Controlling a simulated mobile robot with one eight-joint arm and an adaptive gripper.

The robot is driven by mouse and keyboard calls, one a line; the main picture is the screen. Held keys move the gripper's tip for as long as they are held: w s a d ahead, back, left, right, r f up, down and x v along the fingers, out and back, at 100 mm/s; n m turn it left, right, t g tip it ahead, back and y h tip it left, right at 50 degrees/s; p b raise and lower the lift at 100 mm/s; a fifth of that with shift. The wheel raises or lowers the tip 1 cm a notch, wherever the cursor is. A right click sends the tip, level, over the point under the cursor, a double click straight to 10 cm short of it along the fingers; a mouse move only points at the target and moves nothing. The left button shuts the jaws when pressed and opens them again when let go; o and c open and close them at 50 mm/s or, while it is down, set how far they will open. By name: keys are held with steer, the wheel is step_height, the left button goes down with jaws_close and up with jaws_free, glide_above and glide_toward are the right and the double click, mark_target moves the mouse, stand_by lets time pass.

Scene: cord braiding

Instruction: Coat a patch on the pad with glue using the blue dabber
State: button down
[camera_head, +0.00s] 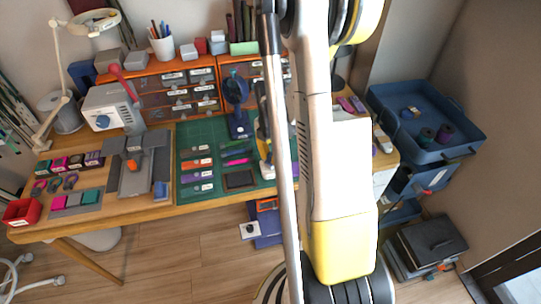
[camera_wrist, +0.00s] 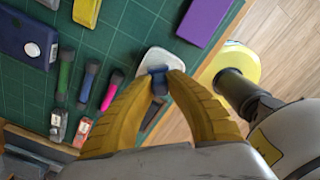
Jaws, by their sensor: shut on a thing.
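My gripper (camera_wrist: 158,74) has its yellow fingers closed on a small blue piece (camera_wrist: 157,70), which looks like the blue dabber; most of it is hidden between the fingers. A white rounded piece (camera_wrist: 161,57) shows just past the fingertips; I cannot tell whether the dabber touches it. A dark framed pad (camera_head: 239,180) lies flat near the front edge of the green mat, to the left of my gripper (camera_head: 265,155). In the wrist view the pad is mostly hidden by the fingers. I cannot make out any glue on it.
Green, dark and pink sticks (camera_wrist: 112,90) lie on the green cutting mat (camera_head: 205,140). A navy stand (camera_head: 238,122) is at the mat's back, before orange drawers (camera_head: 160,97). A purple block (camera_wrist: 203,20) lies nearby. A grey fixture (camera_head: 135,170) stands left. The table's front edge is close.

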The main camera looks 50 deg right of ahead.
mark_target(270, 154)
steer(key=shift+f+b, duration=0.55)
steer(key=shift+b, duration=0.1)
stand_by(1.7)
steer(key=shift+r, duration=0.1)
stand_by(0.4)
steer(key=shift+r+p, duration=2.4)
steer(key=shift+r, duration=1.05)
